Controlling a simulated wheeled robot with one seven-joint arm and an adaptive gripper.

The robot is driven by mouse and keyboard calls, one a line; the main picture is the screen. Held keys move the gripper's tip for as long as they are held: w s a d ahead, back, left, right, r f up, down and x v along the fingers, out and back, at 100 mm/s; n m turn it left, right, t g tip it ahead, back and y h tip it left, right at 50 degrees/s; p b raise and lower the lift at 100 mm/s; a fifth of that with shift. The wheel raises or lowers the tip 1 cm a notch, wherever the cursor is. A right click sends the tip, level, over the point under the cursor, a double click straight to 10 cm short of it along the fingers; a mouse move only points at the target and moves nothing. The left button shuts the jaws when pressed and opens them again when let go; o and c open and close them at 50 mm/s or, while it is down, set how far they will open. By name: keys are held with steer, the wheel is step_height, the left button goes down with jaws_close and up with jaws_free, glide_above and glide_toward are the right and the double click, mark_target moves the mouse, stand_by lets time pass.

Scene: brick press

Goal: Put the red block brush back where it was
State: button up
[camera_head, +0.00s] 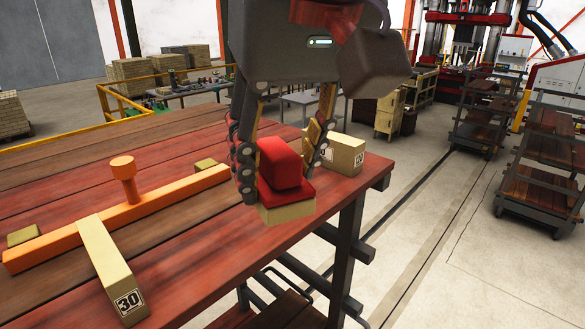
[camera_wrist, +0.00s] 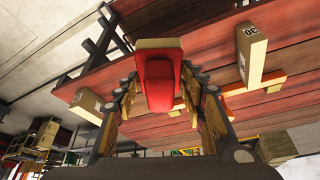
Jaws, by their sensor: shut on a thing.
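The red block brush (camera_head: 280,163) has a red grip and red body above a pale bristle base. My gripper (camera_head: 282,155) is shut on it, with one finger on each side. It holds the brush near the right front edge of the wooden table (camera_head: 190,262). I cannot tell whether the brush touches the tabletop. In the wrist view the brush (camera_wrist: 160,80) sits between the two fingers (camera_wrist: 162,85), pale base toward the top of the picture.
Another marked pale block (camera_head: 345,153) lies behind my gripper near the table's right corner. Racks (camera_head: 545,150) stand on the floor at right.

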steer(key=shift+w+a+f, duration=0.15)
steer(key=shift+w+f, duration=0.05)
steer(key=shift+w, duration=0.1)
steer(key=w+a+f, duration=0.1)
steer(key=w+f, duration=0.1)
steer(key=w, duration=0.1)
steer(key=w+a+f+p, duration=0.1)
steer(key=w+f, duration=0.2)
steer(key=w, duration=0.1)
steer(key=w+a+f+p, duration=0.1)
steer(key=w+a+f, duration=0.1)
steer(key=w+f, duration=0.1)
steer(key=shift+w+f, duration=0.15)
steer(key=shift+w, duration=0.5)
steer(key=shift+w+a+f, duration=0.1)
steer(key=shift+w+f, duration=0.05)
steer(key=shift+f, duration=0.2)
steer(key=shift+w+f+p, duration=0.1)
steer(key=shift+f+p, duration=0.35)
steer(key=shift+f, duration=1.2)
steer(key=shift+f, duration=0.2)
steer(key=o, duration=1.2)
